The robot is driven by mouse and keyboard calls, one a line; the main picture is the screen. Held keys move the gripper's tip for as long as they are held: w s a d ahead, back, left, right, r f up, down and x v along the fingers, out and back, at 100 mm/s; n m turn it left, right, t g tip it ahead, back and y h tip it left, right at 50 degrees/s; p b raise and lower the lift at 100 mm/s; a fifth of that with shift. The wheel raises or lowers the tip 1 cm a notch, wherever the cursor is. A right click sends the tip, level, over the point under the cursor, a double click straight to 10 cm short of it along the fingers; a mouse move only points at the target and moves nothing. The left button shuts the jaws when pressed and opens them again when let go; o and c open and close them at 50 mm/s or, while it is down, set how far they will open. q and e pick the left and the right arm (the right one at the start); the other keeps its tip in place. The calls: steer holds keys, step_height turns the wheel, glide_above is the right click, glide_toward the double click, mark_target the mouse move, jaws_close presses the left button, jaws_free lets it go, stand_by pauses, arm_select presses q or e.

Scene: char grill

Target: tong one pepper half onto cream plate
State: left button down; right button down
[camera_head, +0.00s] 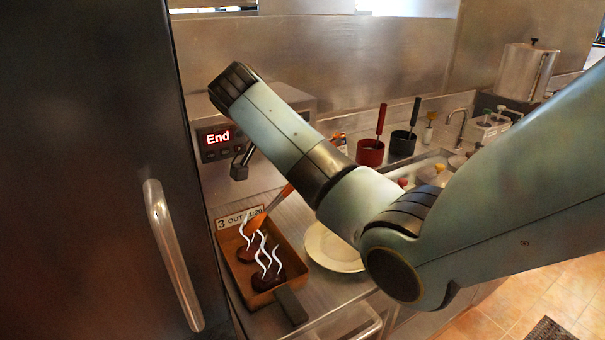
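A brown rectangular tray (233,268) with a dark handle sits on the steel counter at lower left. In it lie dark reddish-brown pieces (267,281) under white wavy steam marks; I cannot tell whether they are pepper halves. An orange long-handled tool (285,193), perhaps the tongs, slants down to the tray's back part. The cream plate (322,247) lies right of the tray, partly hidden by my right arm, and its visible part is bare. My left arm and gripper are out of view.
A machine with a red "End" display (217,137) stands behind the tray. A "3 OUT 1:20" label (240,217) is at the tray's back. A dark door with a handle (172,255) blocks the left. Red (371,153) and black (402,144) pots stand behind my arm.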

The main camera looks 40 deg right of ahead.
steer(key=shift+r, duration=0.45)
steer(key=c, duration=1.4)
jaws_free()
